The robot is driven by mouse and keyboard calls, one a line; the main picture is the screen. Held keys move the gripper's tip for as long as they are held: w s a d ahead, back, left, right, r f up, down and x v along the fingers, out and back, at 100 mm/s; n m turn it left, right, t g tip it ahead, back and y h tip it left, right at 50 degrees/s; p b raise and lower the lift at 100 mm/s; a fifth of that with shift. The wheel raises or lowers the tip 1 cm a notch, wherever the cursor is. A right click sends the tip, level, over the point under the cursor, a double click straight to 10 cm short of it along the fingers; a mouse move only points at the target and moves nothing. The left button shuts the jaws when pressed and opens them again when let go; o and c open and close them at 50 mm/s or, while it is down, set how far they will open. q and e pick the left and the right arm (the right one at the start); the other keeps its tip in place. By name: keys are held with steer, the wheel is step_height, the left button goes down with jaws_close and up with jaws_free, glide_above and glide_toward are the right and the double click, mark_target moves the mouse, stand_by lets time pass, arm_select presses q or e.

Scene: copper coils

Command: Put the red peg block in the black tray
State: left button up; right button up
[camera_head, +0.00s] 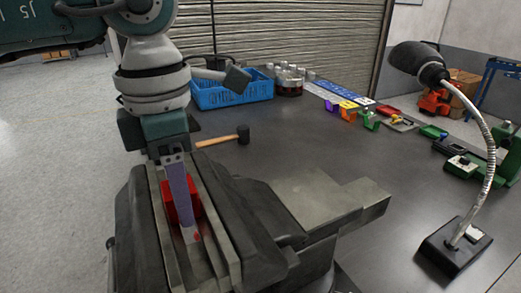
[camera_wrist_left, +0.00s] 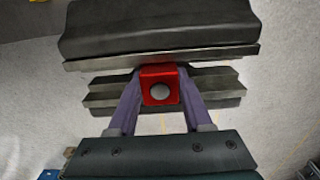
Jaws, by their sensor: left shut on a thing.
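The red peg block (camera_head: 195,203) sits low between the jaws of a grey vise in the head view, partly hidden by a purple finger. My left gripper (camera_head: 188,228) reaches down from above and is shut on it. In the left wrist view the red peg block (camera_wrist_left: 146,88) shows a round grey peg end, with a finger of my left gripper (camera_wrist_left: 160,78) on each side. I cannot pick out the black tray with certainty. My right gripper is not in view.
The grey vise (camera_head: 255,235) stands at the front of the dark table (camera_head: 290,140). A hammer (camera_head: 222,139) and blue crate (camera_head: 233,93) lie behind it. Coloured blocks line the back right. A lamp (camera_head: 455,245) stands at right. The table's middle is clear.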

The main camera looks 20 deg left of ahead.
arm_select(q)
steer(key=c, duration=0.4)
jaws_close()
steer(key=shift+r, duration=0.1)
steer(key=shift+r+p, duration=1.8)
steer(key=shift+r, duration=0.6)
steer(key=shift+r+p, duration=0.95)
steer(key=shift+r, duration=0.6)
